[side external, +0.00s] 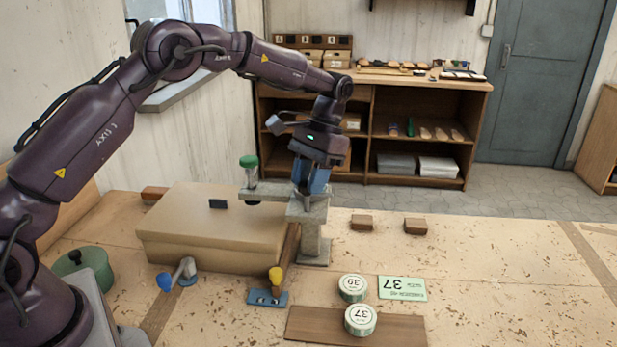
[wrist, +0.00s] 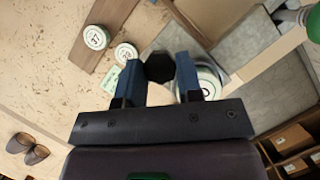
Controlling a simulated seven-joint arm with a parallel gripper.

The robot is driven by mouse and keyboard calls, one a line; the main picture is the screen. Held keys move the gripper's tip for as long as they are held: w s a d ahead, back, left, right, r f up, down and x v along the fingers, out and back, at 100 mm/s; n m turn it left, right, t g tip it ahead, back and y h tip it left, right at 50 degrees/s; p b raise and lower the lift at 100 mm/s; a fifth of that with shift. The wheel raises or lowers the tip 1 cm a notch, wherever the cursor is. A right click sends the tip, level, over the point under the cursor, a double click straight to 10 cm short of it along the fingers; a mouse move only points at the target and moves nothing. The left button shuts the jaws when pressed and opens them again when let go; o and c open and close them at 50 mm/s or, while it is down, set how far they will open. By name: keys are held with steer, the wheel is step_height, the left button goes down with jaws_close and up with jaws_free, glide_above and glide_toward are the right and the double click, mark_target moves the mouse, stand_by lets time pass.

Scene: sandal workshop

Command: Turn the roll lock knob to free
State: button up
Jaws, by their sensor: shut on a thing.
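My gripper (side external: 310,188) points down over the top of a grey metal stand (side external: 313,237) in the side external view. In the wrist view its two blue fingers (wrist: 158,78) are on either side of a dark, many-sided knob (wrist: 159,66), and the jaws are shut on it. I take this to be the roll lock knob; its markings are too small or hidden to read. A pale round dial (wrist: 208,78) with a green rim sits beside it, partly behind the right finger. In the side external view the fingers and stand top hide the knob.
A green-topped post (side external: 249,162) rises close left of my gripper. A large tan block (side external: 205,225) lies left of the stand. A yellow-knobbed lever (side external: 276,275), blue-knobbed crank (side external: 165,281), two numbered discs (side external: 361,319) and a green card (side external: 402,288) lie nearer. The table's right side is largely clear.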

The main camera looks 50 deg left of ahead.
steer(key=shift+m, duration=0.5)
steer(key=o, duration=0.9)
steer(key=shift+r, duration=0.1)
steer(key=shift+v, duration=3.7)
steer(key=shift+d, duration=0.2)
